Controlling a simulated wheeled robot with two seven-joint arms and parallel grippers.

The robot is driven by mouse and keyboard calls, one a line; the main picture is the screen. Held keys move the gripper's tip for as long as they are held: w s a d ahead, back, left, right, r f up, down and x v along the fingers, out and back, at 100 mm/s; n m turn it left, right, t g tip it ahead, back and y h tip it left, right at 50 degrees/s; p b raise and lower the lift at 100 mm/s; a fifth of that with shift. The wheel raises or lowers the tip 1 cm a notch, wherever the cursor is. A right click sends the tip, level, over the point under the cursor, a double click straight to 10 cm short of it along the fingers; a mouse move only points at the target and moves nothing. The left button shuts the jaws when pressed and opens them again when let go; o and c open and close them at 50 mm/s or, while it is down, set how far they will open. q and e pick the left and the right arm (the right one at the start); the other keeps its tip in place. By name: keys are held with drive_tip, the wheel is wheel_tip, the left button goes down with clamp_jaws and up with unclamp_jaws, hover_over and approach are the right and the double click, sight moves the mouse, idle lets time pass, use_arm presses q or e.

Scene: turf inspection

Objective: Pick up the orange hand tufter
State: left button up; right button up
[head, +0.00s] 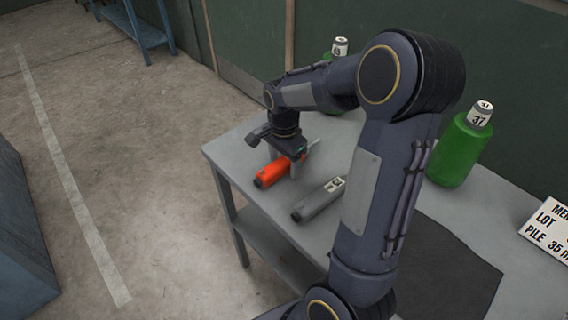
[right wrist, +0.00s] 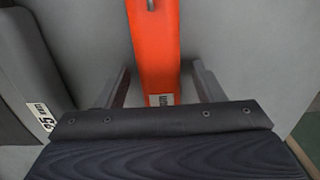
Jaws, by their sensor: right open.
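The orange hand tufter (head: 272,173) lies on the grey table (head: 228,152) near its far left corner. My right gripper (head: 290,168) is over it, pointing down. In the right wrist view the tufter (right wrist: 154,55) runs between the two open fingers (right wrist: 160,88), with a visible gap on each side. A small white label shows on it near the gripper's base. Part of the tufter is hidden under the gripper in the head view. My left gripper is not in view.
A grey tool (head: 320,199) with a label lies beside the tufter, and a grey labelled body (right wrist: 30,80) shows at the left in the wrist view. A green bottle (head: 458,150) stands at the back; another is partly hidden. A dark mat (head: 445,270) and a sign (head: 546,228) lie to the right.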

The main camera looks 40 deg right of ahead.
clamp_jaws()
idle(0.3)
drive_tip(key=shift+r, duration=0.1)
